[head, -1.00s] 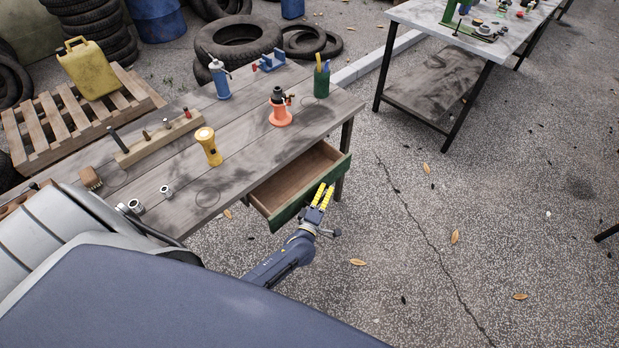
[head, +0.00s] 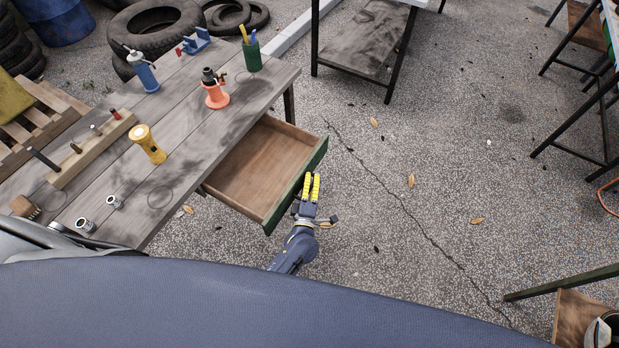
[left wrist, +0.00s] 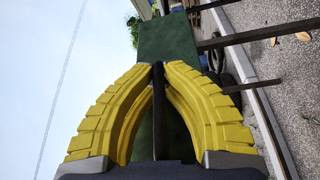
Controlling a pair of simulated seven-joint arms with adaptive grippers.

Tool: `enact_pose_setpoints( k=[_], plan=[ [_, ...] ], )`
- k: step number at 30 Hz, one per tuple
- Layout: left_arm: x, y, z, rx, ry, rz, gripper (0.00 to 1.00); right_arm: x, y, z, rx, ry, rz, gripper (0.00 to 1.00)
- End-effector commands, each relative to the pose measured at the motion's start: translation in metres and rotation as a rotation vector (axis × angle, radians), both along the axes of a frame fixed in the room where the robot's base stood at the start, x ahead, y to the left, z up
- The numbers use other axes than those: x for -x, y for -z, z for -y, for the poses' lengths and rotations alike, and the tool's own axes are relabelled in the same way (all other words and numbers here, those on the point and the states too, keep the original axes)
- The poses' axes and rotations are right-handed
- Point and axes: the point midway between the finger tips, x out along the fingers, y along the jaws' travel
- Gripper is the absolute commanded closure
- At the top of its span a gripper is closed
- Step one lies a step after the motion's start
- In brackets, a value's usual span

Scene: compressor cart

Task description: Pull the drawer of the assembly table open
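The assembly table (head: 190,112) has a worn grey plank top. Its wooden drawer (head: 258,163) stands well out from under the right edge, and its inside looks empty. The drawer's green front (head: 294,186) faces right; it also fills the middle of the left wrist view (left wrist: 167,40). My left gripper (head: 312,177) is at that front, its yellow fingers closed around the dark bar handle (left wrist: 158,115) in the left wrist view. The handle is hidden behind the fingers in the head view. My right gripper is not in view.
On the tabletop stand a yellow flashlight (head: 148,144), an orange jack-like tool (head: 215,92), a blue bottle (head: 143,73) and a green pen cup (head: 252,56). A second table (head: 368,40) is behind.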

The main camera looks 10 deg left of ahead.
Motion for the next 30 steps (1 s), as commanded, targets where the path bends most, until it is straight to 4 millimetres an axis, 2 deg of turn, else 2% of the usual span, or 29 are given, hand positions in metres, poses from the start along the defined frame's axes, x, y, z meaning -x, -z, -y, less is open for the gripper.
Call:
enact_pose_setpoints(
  k=[2, 3, 8, 19, 23, 30],
  plan=[
    [-0.002, -0.002, 0.001, 0.001, 0.002, 0.003, 1.0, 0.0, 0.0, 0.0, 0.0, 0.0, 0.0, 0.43],
    [-0.002, -0.002, 0.001, 0.001, 0.002, 0.003, 0.9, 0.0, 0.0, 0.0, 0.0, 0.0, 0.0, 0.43],
    [-0.001, -0.001, 0.0, 0.001, 0.0, 0.002, 0.72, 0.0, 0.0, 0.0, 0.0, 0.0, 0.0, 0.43],
    [0.007, 0.001, 0.0, 0.0, 0.0, -0.001, 0.72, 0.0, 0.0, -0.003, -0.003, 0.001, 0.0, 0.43],
    [0.023, 0.002, 0.002, 0.001, 0.001, -0.001, 0.72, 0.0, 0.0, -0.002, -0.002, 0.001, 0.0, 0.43],
    [0.065, 0.005, 0.006, 0.0, 0.001, -0.001, 0.72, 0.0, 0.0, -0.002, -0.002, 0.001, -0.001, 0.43]
  ],
)
